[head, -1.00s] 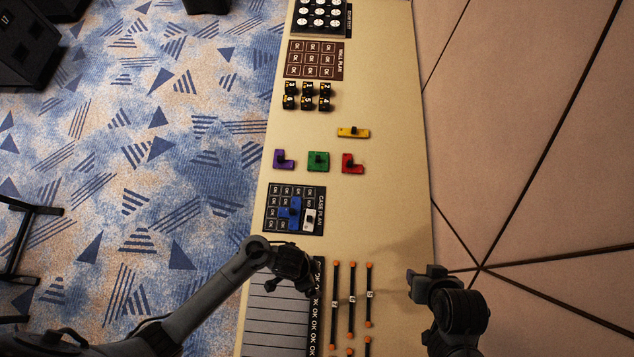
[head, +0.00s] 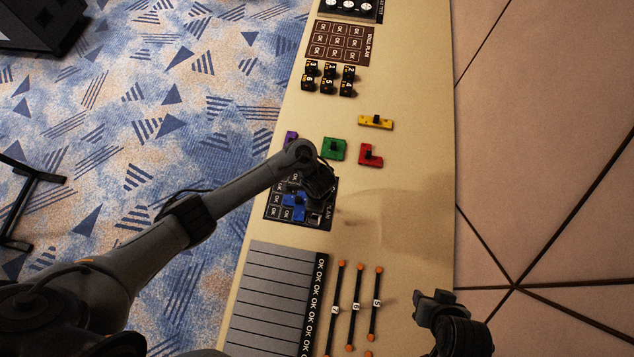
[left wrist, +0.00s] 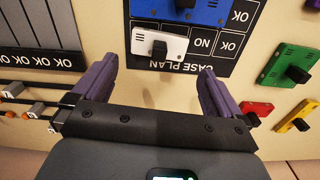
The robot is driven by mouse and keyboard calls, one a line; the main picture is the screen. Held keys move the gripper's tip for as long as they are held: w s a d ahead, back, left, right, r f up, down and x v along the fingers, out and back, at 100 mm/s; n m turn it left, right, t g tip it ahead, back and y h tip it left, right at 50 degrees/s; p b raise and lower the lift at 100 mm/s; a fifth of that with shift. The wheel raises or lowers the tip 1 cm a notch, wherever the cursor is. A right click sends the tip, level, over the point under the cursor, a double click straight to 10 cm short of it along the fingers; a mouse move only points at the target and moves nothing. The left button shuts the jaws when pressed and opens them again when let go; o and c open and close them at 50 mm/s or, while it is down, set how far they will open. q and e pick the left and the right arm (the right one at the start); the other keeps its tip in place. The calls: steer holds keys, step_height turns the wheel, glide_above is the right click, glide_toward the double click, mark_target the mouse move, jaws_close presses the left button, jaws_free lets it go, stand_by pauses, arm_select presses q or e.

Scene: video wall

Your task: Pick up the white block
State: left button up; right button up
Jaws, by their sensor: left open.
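The white block (left wrist: 172,49), with a black knob, lies on the dark CASE PLAN board (left wrist: 200,68) beside the blue block (left wrist: 205,10) in the left wrist view. In the head view the white block is mostly hidden under my left gripper (head: 322,192). My left gripper is open and empty. Its two purple fingers (left wrist: 158,78) point toward the board, spread to either side of the white block but apart from it. The blue block (head: 294,203) also shows in the head view. My right gripper (head: 432,299) hangs at the table's right side, its jaw opening unclear.
Green (head: 333,150), red (head: 371,156), yellow (head: 376,122) and purple (head: 290,139) blocks sit beyond the board. Orange-tipped rods (head: 357,307) and a grey slotted panel (head: 272,295) lie nearer. The table (head: 400,210) right of the board is clear.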

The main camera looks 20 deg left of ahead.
arm_select(q)
steer(key=shift+f, duration=0.9)
step_height(320, 180, down, 4)
steer(key=shift+s+a+r+b, duration=0.1)
steer(key=shift+s+a+b, duration=0.05)
steer(key=shift+b, duration=1.1)
steer(key=shift+f, duration=0.6)
steer(key=c, duration=0.8)
steer(key=shift+r, duration=0.1)
